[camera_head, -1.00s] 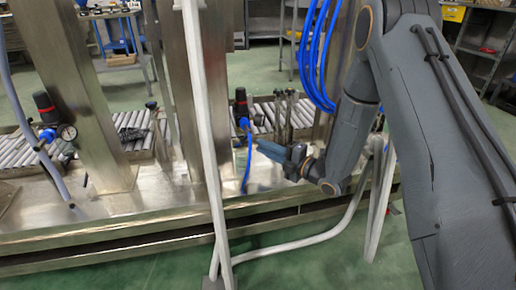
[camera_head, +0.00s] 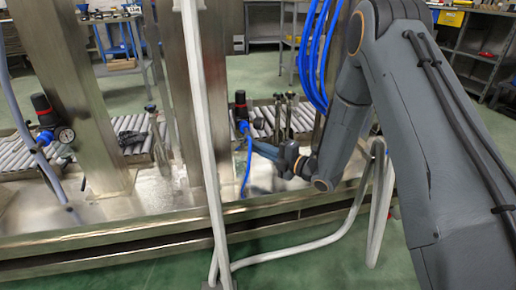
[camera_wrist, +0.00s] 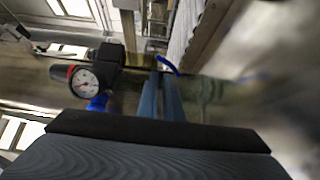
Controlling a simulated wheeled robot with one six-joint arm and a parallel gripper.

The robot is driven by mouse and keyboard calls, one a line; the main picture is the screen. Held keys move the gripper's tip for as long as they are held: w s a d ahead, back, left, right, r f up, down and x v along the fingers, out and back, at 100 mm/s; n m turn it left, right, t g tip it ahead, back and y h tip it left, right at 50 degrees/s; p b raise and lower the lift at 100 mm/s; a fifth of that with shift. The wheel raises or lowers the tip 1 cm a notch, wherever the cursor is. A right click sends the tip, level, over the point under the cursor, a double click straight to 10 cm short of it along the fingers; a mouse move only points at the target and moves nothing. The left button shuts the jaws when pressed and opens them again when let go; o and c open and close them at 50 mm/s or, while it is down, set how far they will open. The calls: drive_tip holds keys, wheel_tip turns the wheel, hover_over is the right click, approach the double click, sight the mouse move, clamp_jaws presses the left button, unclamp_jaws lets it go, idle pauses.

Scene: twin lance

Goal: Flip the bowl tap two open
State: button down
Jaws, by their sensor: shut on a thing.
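The second regulator (camera_head: 241,106), with a black cap and red ring, stands behind the left white post, with blue parts and a blue hose (camera_head: 247,165) below. My gripper (camera_head: 258,149) reaches in from the right, its fingers pointing left, just beside and below it. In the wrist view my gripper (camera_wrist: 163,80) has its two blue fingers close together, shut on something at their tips. A small blue piece (camera_wrist: 168,65) shows there; bowl tap two itself is too small and blurred to make out clearly. A dial gauge (camera_wrist: 85,81) sits left of the fingers.
White posts (camera_head: 203,150) and a bent white rail (camera_head: 290,248) stand in front of the steel bench (camera_head: 110,240). Another regulator with a gauge (camera_head: 64,135) stands at left.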

drive_tip(key=shift+w+d+n+g+y, duration=0.1)
drive_tip(key=shift+w+n+g+y, duration=0.25)
drive_tip(key=shift+n+g+y, duration=0.45)
drive_tip(key=shift+h, duration=0.3)
drive_tip(key=c, duration=2.2)
unclamp_jaws()
drive_tip(key=p+v, duration=0.3)
drive_tip(key=v, duration=0.4)
drive_tip(key=shift+d, duration=0.35)
